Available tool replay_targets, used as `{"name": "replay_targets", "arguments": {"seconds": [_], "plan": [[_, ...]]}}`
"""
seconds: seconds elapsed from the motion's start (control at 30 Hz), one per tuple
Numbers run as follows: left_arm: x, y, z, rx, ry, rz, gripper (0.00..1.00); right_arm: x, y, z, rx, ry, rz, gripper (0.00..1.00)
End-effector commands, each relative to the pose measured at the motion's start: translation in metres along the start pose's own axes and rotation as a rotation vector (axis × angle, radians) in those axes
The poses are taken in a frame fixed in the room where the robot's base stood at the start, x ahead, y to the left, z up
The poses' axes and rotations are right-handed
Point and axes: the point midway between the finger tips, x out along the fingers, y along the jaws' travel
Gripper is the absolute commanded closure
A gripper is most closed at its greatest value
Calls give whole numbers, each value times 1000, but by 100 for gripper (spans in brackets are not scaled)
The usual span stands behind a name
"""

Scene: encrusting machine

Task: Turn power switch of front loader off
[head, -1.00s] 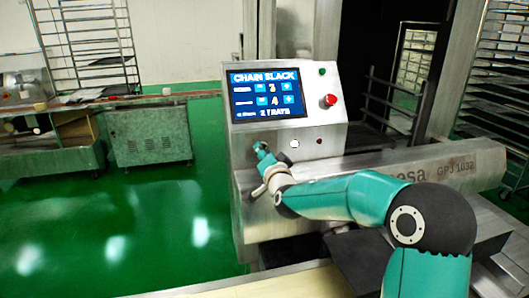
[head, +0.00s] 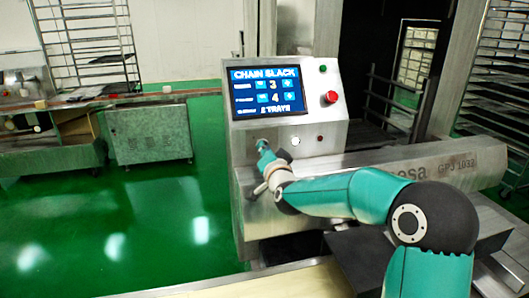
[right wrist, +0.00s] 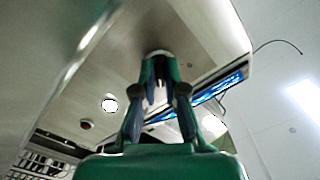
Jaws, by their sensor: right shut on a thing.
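The front loader's control panel (head: 325,130) is a sloped metal box with a lit blue screen (head: 268,93). The power switch (head: 261,142) is a small knob at the lower left of the panel, mostly covered by my right gripper (head: 263,149). In the right wrist view, the fingers of my right gripper (right wrist: 159,75) are closed together on the switch (right wrist: 158,53), against the panel face. The switch's exact angle is hidden by the fingers. My left gripper is not in view.
A red button (head: 330,97), a green button (head: 322,68), a white round button (head: 295,140) and a small red light (head: 320,138) are on the panel. A metal housing (head: 430,165) extends right below it. The green floor (head: 150,230) at left is clear.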

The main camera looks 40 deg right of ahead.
Motion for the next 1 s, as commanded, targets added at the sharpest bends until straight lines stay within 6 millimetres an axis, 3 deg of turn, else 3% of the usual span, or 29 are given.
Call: {"name": "replay_targets", "arguments": {"seconds": [0.43,1.0], "plan": [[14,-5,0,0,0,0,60,0,2,1,-347,-1,3,100],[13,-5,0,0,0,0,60,0,1,0,-889,-3,2,100]]}}
